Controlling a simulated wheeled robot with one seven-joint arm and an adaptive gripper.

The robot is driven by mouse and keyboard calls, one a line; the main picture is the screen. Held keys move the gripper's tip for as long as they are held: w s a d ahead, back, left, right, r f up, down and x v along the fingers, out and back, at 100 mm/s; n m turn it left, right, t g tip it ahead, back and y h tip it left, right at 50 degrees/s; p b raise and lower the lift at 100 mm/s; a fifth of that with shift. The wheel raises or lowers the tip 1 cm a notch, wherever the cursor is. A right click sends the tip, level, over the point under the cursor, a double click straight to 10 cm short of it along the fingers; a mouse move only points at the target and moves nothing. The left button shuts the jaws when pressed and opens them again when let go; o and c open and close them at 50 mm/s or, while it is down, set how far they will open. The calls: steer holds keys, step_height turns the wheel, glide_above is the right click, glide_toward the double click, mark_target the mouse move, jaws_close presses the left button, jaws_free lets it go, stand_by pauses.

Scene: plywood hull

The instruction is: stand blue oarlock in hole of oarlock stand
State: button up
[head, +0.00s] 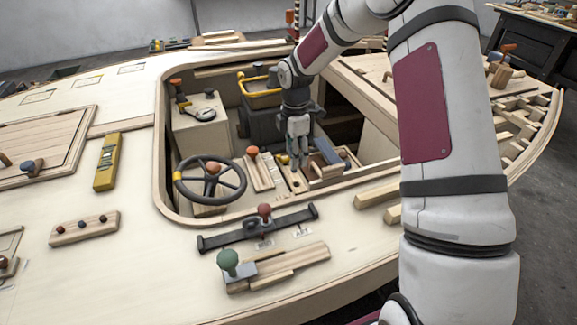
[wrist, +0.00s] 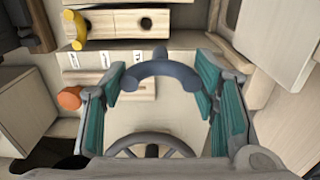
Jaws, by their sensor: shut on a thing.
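The blue oarlock (wrist: 160,78) is a dark blue-grey curved piece, seen in the wrist view between the teal pads of my gripper (wrist: 163,98). My gripper is shut on it. In the head view my gripper (head: 297,158) points down into the open cockpit, and the oarlock is hard to make out there. The oarlock stand (wrist: 125,24) is a pale wooden block at the top of the wrist view, with a yellow oarlock (wrist: 77,32) at its left end. The oarlock appears apart from the stand.
A steering wheel (head: 210,181) stands left of my gripper. A plank with an orange-knobbed lever (head: 253,152) lies between wheel and stand. A yellow-rimmed bin (head: 262,98) is behind. The cockpit rim (head: 165,190) surrounds these things. A bluish block (head: 327,150) is close on the right.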

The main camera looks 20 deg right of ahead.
steer(key=shift+w+d+f+b, duration=0.4)
steer(key=shift+f+b, duration=0.8)
steer(key=shift+f, duration=0.75)
steer(key=shift+w+d+f+b, duration=0.25)
steer(key=shift+w+f+b, duration=0.15)
steer(key=shift+f+b, duration=1.2)
steer(key=shift+w+d+f+b, duration=0.4)
steer(key=shift+f+b, duration=0.45)
steer(key=shift+f, duration=1.4)
steer(key=o, duration=1.2)
steer(key=shift+o, duration=0.2)
step_height(320, 180, up, 12)
